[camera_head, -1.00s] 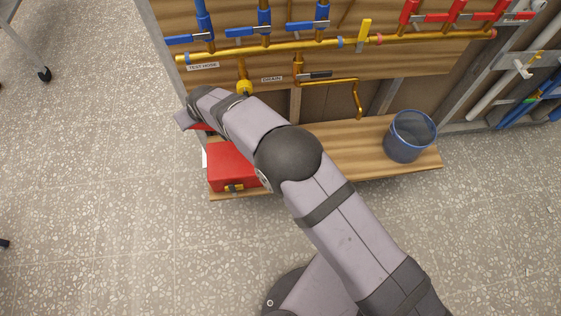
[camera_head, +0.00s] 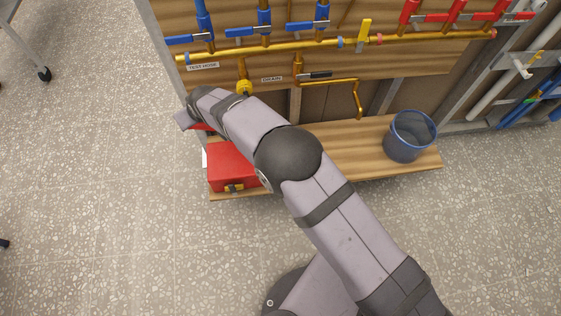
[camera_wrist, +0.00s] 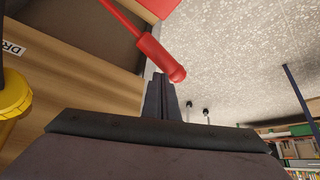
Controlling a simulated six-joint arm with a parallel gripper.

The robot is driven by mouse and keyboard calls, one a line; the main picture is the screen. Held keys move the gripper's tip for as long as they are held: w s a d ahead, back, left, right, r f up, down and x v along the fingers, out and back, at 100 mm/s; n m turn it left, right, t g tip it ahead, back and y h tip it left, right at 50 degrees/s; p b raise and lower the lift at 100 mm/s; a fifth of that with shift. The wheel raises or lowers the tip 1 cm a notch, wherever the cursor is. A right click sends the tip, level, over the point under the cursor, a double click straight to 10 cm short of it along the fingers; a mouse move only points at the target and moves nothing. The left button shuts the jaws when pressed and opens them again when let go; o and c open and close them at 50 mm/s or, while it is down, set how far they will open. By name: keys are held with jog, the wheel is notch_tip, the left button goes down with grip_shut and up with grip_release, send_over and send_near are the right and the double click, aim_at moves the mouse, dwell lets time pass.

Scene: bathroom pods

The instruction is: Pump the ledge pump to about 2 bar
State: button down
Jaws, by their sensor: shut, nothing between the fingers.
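The red ledge pump (camera_head: 232,165) sits at the left end of the wooden ledge in the head view, partly covered by my arm. A red bar shows beside my wrist there. In the wrist view a red handle (camera_wrist: 157,52) with a rounded end runs down from the upper left on a thin red rod. My gripper (camera_wrist: 160,80) is shut and empty, its dark fingertips just below the handle's end. I cannot tell whether they touch it. In the head view my gripper is mostly hidden by my wrist. No pressure gauge reading can be made out.
A blue-rimmed bucket (camera_head: 408,138) stands at the ledge's right end. Above run a yellow pipe (camera_head: 275,48) and several blue and red valves. A yellow fitting (camera_head: 244,88) is close to my wrist. The ledge (camera_head: 345,148) is bare between pump and bucket.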

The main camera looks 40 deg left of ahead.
notch_tip(320, 180, down, 8)
jog(key=b, duration=0.5)
jog(key=shift+f+b, duration=0.15)
jog(key=shift+b, duration=0.25)
jog(key=shift+r+p, duration=2.45)
jog(key=shift+r, duration=1.75)
